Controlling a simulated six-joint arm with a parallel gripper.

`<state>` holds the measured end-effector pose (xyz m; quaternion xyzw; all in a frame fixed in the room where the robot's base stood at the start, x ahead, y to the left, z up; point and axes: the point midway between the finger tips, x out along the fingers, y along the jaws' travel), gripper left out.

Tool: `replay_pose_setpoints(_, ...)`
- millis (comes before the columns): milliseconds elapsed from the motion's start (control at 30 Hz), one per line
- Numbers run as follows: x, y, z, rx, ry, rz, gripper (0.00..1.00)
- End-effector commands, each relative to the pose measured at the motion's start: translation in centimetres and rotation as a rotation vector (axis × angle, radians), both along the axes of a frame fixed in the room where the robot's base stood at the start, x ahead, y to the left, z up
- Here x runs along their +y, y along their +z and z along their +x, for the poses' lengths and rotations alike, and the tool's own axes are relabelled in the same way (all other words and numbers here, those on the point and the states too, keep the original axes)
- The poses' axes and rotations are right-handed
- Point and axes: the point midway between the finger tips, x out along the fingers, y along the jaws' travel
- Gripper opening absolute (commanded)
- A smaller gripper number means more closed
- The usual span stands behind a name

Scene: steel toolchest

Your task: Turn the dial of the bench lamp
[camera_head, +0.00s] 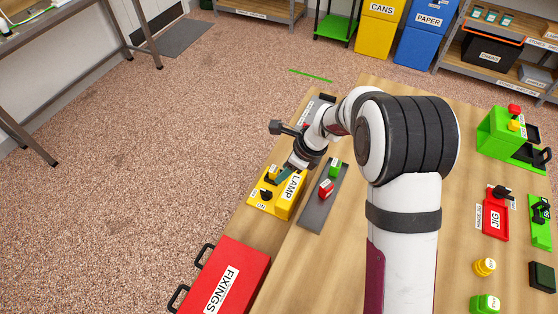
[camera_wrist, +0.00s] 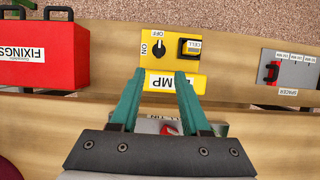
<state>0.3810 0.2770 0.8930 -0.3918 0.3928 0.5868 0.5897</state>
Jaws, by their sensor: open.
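The bench lamp's yellow control box (camera_head: 285,205), with a white LAMP label, stands near the far left edge of the bench. Its black dial (camera_head: 266,194) is on the box; the dial also shows in the wrist view (camera_wrist: 159,49) between OFF and ON labels. In the wrist view a black-framed CELL part (camera_wrist: 189,48) sits right of the dial. My gripper (camera_wrist: 157,78) is open and empty, its two teal fingers apart over the label side of the box. The dial lies beyond the fingertips, apart from them.
A red FIXINGS box (camera_head: 228,278) stands near the lamp box. A grey tray (camera_head: 314,216) with small red and green blocks lies right of it. A grey spacer panel (camera_wrist: 290,70) is at the right in the wrist view.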

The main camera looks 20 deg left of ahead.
Motion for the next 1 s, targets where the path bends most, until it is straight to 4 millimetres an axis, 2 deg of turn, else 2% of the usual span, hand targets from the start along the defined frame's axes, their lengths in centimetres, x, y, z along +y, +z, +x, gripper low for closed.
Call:
replay_pose_setpoints(300,3.4,-8.6,-0.2,0.004,0.004,-0.003,0.46)
replay_pose_setpoints(500,4.9,-12.2,-0.1,0.001,0.004,-0.002,0.46)
replay_pose_setpoints(633,5.3,-13.1,-0.1,0.001,0.004,-0.001,0.46)
replay_pose_setpoints(900,5.4,-13.3,-0.1,0.001,0.004,-0.001,0.46)
replay_pose_setpoints(1000,5.4,-13.2,-0.1,0.001,0.004,-0.001,0.3)
